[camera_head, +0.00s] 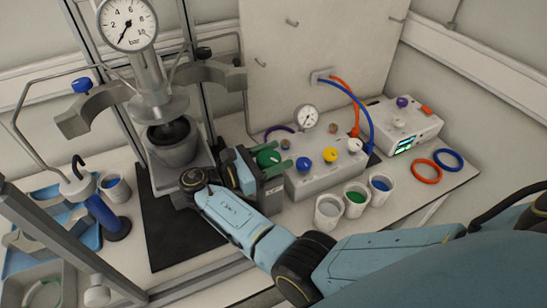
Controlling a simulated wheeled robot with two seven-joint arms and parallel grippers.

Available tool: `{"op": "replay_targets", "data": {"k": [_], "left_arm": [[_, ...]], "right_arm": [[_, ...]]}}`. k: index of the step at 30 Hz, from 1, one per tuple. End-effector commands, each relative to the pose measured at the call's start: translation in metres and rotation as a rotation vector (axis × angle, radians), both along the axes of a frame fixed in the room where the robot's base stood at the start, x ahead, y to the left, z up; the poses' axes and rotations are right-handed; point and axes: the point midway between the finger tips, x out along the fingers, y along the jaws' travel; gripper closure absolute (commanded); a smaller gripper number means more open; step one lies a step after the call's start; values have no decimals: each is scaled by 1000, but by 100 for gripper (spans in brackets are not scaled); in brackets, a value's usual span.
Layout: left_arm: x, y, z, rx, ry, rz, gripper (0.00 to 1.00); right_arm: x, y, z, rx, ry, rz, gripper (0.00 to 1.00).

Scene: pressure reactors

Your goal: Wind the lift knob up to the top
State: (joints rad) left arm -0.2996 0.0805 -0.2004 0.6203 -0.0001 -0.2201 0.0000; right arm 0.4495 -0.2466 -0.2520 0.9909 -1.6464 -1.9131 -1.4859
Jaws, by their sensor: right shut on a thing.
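My right gripper (265,168) reaches in from the lower right and is shut on a green round knob (268,157), which I take to be the lift knob. The knob sits at the right side of the reactor stand, and the gripper hides much of its mount. The grey reactor vessel (172,152) stands left of the gripper, below the metal head (158,106) with its pressure gauge (127,22). A dark stirrer part shows in the vessel's mouth. The two curved clamp halves (101,104) are spread apart around the head. My left gripper is not in view.
Right of my gripper is a valve box (325,168) with blue, yellow and white knobs. Three cups stand in front of it, including a green-filled cup (355,197). A controller (403,124) and two rings lie farther right. A blue-handled tool (104,214) stands left.

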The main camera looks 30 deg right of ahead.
Motion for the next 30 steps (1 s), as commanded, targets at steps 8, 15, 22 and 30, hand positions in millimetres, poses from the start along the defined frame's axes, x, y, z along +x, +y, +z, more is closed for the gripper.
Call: {"op": "replay_targets", "data": {"k": [8,15,22,30], "left_arm": [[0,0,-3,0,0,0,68],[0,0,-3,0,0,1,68],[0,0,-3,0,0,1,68],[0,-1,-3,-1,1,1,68]], "right_arm": [[0,-1,1,-3,-4,-52,69],[0,-1,2,-3,-5,-56,69],[0,-2,1,-3,-5,-55,36],[-1,-1,1,-1,-2,-53,24]]}}
